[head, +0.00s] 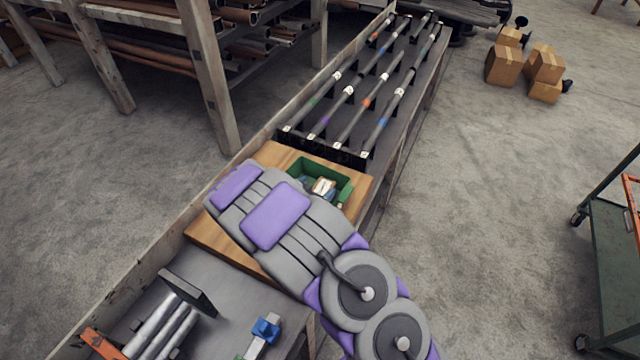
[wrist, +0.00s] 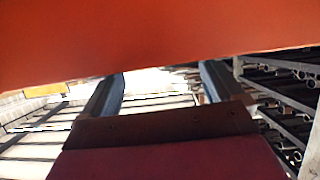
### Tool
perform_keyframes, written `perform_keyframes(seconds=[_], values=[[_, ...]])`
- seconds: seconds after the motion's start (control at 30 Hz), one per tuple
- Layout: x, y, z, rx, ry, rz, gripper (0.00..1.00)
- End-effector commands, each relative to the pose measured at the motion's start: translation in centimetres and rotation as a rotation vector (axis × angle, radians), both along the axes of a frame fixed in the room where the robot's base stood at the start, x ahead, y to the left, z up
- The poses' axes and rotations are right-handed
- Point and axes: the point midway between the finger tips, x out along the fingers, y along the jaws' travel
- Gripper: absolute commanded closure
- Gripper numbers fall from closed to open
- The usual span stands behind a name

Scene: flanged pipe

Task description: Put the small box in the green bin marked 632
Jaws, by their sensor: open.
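A green bin (head: 343,180) stands on the wooden board, just beyond my arm in the head view. It holds a pale tan item (head: 323,187) and other small pieces, partly hidden by my arm. No number can be read on the bin. I cannot pick out the small box with certainty. My gripper (wrist: 160,97) shows in the wrist view as an orange-red part above and a dark red part below, with a gap between them. It is open, with nothing visible held. In the head view my arm crosses the board, and I cannot make out the gripper's jaws.
Several banded pipes (head: 350,92) lie on the dark rack beyond the board. A blue fixture (head: 266,328) and silver cylinders (head: 165,325) are on the near bench. Wooden racking stands left. Cardboard boxes (head: 504,65) and a green cart (head: 612,245) stand right, with clear floor between.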

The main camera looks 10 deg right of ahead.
Motion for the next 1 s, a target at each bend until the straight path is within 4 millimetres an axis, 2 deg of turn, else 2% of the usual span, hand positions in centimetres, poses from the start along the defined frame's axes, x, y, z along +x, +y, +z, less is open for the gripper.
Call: perform_keyframes(seconds=[0.23, 0.57, 0.77, 0.87, 1.0], values=[[-1.5, 0.9, 1.1, 0.001, -0.005, -0.002, 0.06], [-1.3, 1.5, 1.7, 0.036, 0.007, 0.013, 0.06], [-0.6, 2.9, 4.7, 0.199, 0.090, 0.111, 0.06], [-1.2, 3.7, 6.6, 0.294, 0.160, 0.180, 0.06], [-3.0, 5.0, 9.5, 0.400, 0.257, 0.281, 0.06]])
